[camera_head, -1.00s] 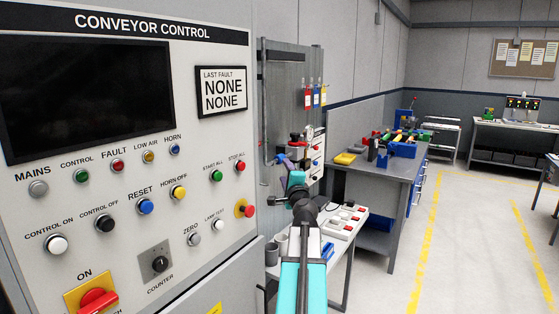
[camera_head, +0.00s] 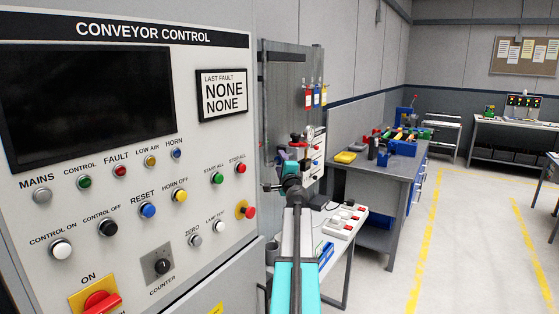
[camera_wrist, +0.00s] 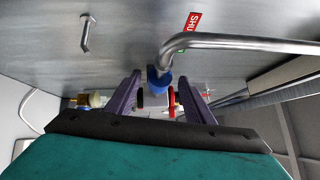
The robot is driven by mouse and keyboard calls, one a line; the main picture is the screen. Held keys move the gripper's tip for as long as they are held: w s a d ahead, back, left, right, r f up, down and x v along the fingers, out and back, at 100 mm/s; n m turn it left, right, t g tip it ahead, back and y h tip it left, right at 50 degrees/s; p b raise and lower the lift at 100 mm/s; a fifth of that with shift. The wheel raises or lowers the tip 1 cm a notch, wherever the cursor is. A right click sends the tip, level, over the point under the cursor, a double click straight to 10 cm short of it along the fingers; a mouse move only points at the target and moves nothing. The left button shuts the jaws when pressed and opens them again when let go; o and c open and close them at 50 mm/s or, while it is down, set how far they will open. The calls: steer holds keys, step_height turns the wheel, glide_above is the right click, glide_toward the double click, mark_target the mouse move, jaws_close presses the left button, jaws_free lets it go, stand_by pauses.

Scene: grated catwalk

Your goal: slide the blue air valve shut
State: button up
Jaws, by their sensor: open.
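In the wrist view, the blue valve piece (camera_wrist: 158,80) sits at the end of a bent silver pipe (camera_wrist: 230,40), against a grey metal panel. My gripper (camera_wrist: 157,82) is open, its two purple fingers on either side of the blue piece, with gaps left and right. I cannot tell whether either finger touches it. A red ring (camera_wrist: 171,102) shows beside the right finger. A red label reading "SHU" (camera_wrist: 194,21), partly cut off, is above. In the head view, my gripper (camera_head: 284,163) is at the panel, small and partly hidden by my arm.
A brass fitting (camera_wrist: 92,100) lies left of the fingers and a metal handle (camera_wrist: 86,34) is on the panel. The conveyor control cabinet (camera_head: 215,140) stands close at left. A white bench (camera_head: 345,225) and grey workbench (camera_head: 375,165) are at right.

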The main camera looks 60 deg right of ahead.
mark_target(281, 162)
steer(key=shift+p+x, duration=0.35)
steer(key=shift+x, duration=1.3)
steer(key=shift+c, duration=0.3)
